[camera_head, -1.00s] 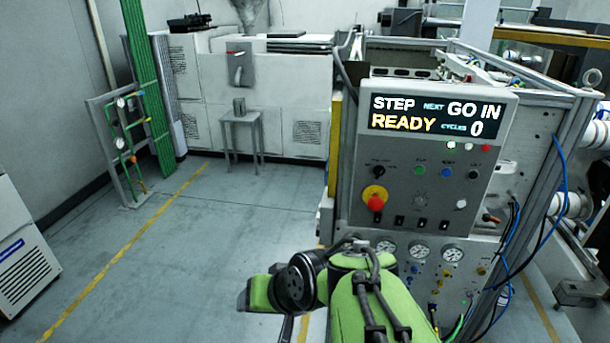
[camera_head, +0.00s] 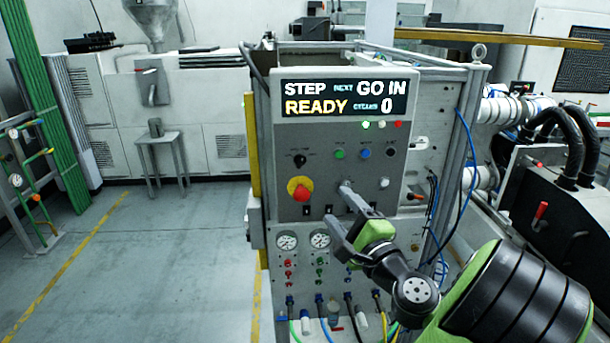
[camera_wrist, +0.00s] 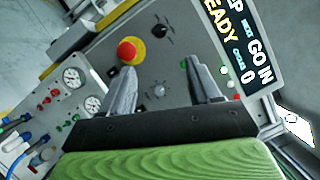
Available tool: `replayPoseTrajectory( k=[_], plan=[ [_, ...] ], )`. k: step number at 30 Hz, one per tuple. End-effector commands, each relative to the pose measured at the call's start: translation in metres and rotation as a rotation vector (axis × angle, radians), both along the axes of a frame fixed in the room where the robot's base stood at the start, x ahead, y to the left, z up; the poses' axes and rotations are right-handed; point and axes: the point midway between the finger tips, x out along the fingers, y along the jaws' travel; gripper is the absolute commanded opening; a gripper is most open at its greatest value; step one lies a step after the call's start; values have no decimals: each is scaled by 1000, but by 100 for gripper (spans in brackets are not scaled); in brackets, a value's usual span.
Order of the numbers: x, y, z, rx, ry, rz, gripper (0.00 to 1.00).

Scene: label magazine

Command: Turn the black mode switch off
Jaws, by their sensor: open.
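The black mode switch (camera_head: 299,160) is a round knob at the upper left of the grey control panel (camera_head: 322,178), above the red mushroom button. It also shows in the wrist view (camera_wrist: 160,31), beyond the fingertips. My gripper (camera_head: 338,205) is open and empty in front of the panel, below and right of the switch. In the wrist view its two fingers (camera_wrist: 160,65) are spread apart, with a small grey knob (camera_wrist: 157,90) between them. The gripper is apart from the switch, and the exact gap to the panel is hard to judge.
The red mushroom button (camera_head: 301,192) on its yellow base sits just below the switch. Green (camera_head: 340,153), blue (camera_head: 365,152) and black (camera_head: 390,151) buttons lie to its right. The display (camera_head: 344,98) reads READY. Gauges (camera_head: 287,241) and hoses are below. The left floor is clear.

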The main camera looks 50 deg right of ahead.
Motion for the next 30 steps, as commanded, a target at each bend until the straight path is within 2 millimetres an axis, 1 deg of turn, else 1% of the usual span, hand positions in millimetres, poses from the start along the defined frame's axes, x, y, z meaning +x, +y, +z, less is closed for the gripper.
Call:
replayPoseTrajectory(
  k=[2,5,11,18,22,25,30],
  plan=[
    [3,-2,3,0,-4,2,62],
    [14,-6,6,-1,-1,6,62],
    [44,-20,13,-1,1,10,62],
    [95,-47,22,-5,1,7,62],
    [120,-60,26,-6,2,5,62],
    [132,-67,27,-4,2,6,62],
    [138,-72,25,-3,3,2,62]
  ],
)
